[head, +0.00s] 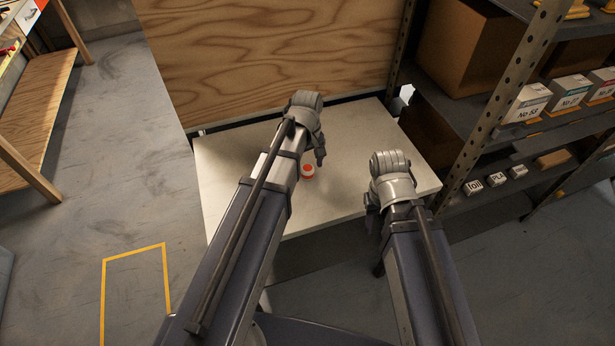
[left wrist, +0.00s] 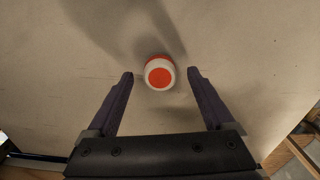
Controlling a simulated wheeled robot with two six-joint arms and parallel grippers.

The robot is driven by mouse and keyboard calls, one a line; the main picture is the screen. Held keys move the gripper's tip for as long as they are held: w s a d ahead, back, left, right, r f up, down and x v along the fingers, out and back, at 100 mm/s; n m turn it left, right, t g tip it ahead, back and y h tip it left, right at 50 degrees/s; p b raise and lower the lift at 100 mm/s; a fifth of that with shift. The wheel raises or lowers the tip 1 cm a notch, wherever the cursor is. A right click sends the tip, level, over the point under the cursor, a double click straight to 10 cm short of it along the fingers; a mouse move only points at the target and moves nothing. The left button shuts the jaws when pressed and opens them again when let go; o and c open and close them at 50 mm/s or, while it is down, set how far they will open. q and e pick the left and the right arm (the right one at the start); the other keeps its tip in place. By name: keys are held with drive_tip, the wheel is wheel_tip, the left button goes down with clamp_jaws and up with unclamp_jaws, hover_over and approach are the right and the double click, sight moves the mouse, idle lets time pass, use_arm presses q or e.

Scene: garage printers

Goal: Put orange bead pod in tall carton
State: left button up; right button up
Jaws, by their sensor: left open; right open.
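The orange bead pod (head: 308,170) is a small white and orange round container on the pale table. In the left wrist view the pod (left wrist: 159,73) lies just beyond and between my fingertips, with its orange disc facing the camera. My left gripper (head: 318,158) is above the table close to the pod, and its two open fingers (left wrist: 161,74) show with nothing held. My right gripper (head: 374,235) is at the table's front right edge, apart from the pod; its fingers are mostly hidden behind the arm. I cannot identify a tall carton in these views.
The pale table (head: 225,180) is otherwise clear, with a wooden panel (head: 270,50) behind it. A metal shelf rack (head: 500,100) with a cardboard box (head: 465,45) and small labelled boxes (head: 527,103) stands at right. Open floor (head: 120,150) lies at left.

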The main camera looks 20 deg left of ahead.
sight(307, 167)
use_arm(q)
wheel_tip(307, 167, down, 2)
drive_tip(key=shift+f+b, duration=0.1)
drive_tip(key=shift+b, duration=0.45)
use_arm(e)
drive_tip(key=shift+f, duration=0.95)
use_arm(q)
clamp_jaws()
drive_tip(key=shift+r, duration=0.25)
wheel_tip(307, 167, up, 10)
drive_tip(key=p, duration=1)
use_arm(e)
wheel_tip(307, 167, up, 10)
